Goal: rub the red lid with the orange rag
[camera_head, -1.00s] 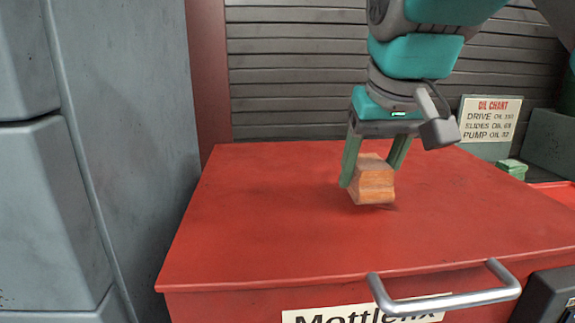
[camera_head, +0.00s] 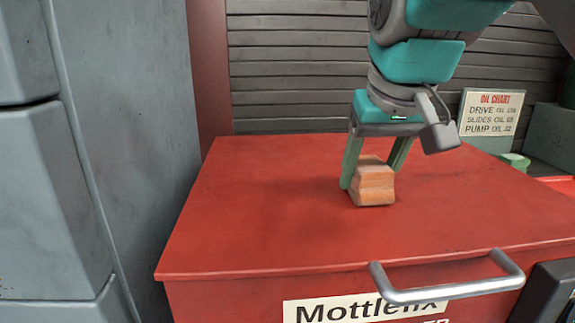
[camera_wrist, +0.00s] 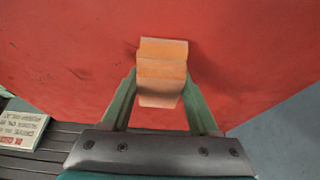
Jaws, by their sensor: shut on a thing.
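The red lid (camera_head: 270,215) is a broad flat top with a silver bar handle (camera_head: 445,288) at its front edge. My gripper (camera_head: 371,182) is over the middle of the lid, pointing down, its two green fingers shut on the folded orange rag (camera_head: 373,188). The rag's underside is at the lid surface, seemingly touching it. In the wrist view the rag (camera_wrist: 163,66) sits between the fingertips, with the red lid (camera_wrist: 70,50) behind it. The rag's far side is hidden in the head view.
A grey cabinet (camera_head: 100,150) stands close on the left. Grey slats (camera_head: 300,70) rise behind the lid. An oil chart sign (camera_head: 490,115) and a small green object (camera_head: 515,161) are at the back right. The lid around the rag is bare.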

